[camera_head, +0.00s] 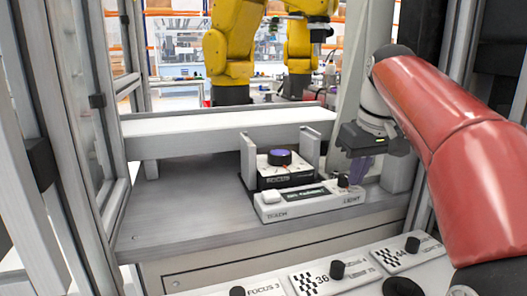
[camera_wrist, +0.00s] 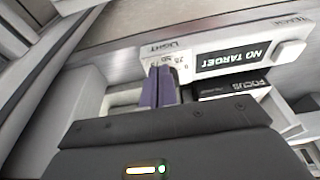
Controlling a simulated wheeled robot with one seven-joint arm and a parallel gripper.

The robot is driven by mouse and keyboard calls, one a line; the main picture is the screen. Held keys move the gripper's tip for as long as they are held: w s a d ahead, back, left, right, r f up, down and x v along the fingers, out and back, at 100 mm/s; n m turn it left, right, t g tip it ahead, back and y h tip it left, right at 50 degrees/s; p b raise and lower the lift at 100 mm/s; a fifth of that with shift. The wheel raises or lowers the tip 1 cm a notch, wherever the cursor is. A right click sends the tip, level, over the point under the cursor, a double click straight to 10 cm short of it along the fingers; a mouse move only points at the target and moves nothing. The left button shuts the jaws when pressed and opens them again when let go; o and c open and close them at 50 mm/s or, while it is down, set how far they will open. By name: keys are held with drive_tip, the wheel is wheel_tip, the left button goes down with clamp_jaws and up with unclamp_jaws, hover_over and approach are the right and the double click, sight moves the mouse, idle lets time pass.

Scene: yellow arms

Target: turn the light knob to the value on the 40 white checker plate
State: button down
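The light knob (camera_head: 343,181) is a small dark knob at the right end of the white control panel (camera_head: 300,202), above the word LIGHT. My gripper (camera_head: 358,172) is just right of the knob, its purple fingers pointing down. The panel display (camera_wrist: 234,57) reads NO TARGET. A checker plate (camera_head: 325,278) in front reads 36. Another checker plate (camera_head: 408,254) stands right of it; its number is not clear.
Behind the panel stands the focus unit (camera_head: 285,172) with a purple-topped knob (camera_head: 281,157), between two upright grey brackets. A FOCUS 3 plate (camera_head: 262,289) lies at the bottom edge. The grey bench (camera_head: 180,215) is clear on the left. A cabinet frame borders the left.

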drive_tip(key=shift+s, duration=0.1)
drive_tip(key=shift+s+d, duration=0.15)
drive_tip(key=shift+d, duration=0.05)
drive_tip(key=w+v, duration=0.1)
drive_tip(key=v, duration=0.4)
drive_tip(key=shift+a+r, duration=0.15)
drive_tip(key=shift+r, duration=0.4)
drive_tip(key=shift+w, duration=0.1)
